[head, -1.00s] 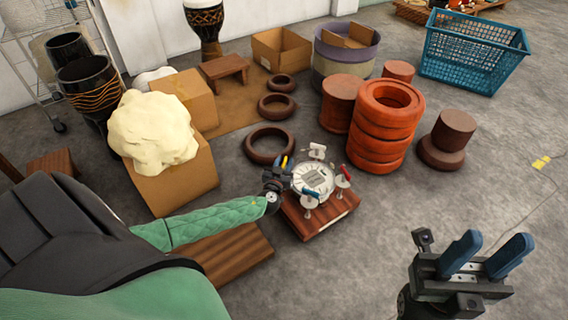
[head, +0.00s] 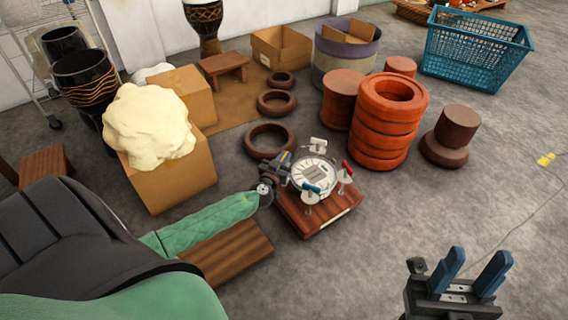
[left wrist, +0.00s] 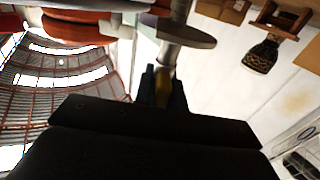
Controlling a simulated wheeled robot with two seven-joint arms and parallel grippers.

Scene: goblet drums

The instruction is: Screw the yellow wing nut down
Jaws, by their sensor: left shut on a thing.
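A round white disc (head: 313,174) lies on a dark red-brown wooden block (head: 327,220) on the floor. Around its rim stand a white wing nut (head: 318,145), a red wing nut (head: 347,168) and a blue wing nut (head: 311,188) on posts with pale washers. My left gripper (head: 283,161) is at the disc's left rim, shut on the yellow wing nut, which it mostly hides. The left wrist view shows the yellow wing nut (left wrist: 163,80) between the dark fingers, below a grey disc and post. My right gripper (head: 478,272) is open and empty at lower right, well away from the block.
Dark rings (head: 270,139) lie behind the block. A stack of orange rings (head: 384,125) stands at its back right. A cardboard box (head: 170,182) with a cream lump (head: 150,125) stands left. A wooden board (head: 228,252) lies in front.

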